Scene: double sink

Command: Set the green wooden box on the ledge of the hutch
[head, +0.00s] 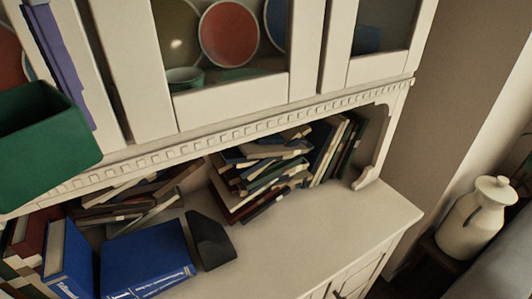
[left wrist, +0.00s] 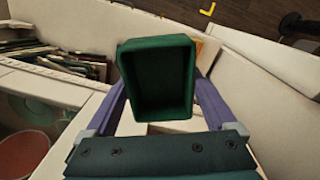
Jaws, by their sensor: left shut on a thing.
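The green wooden box (head: 45,150) is at the left edge of the head view, raised in front of the hutch and partly cut off by the frame. In the left wrist view the box (left wrist: 157,52) is open and looks empty. My left gripper (left wrist: 162,92) has its purple fingers on either side of the box and is shut on it. One purple finger also shows in the head view. The hutch's ledge (head: 325,215) is the pale surface under the upper cabinet. My right gripper is not in view.
Blue books (head: 140,255) and a dark wedge-shaped object (head: 208,240) occupy the ledge's left part. A pile of books (head: 255,175) stands at the back middle. The ledge's right front is bare. Above is a glass-fronted cabinet (head: 230,101) with plates. A cream jug (head: 470,225) stands at the right.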

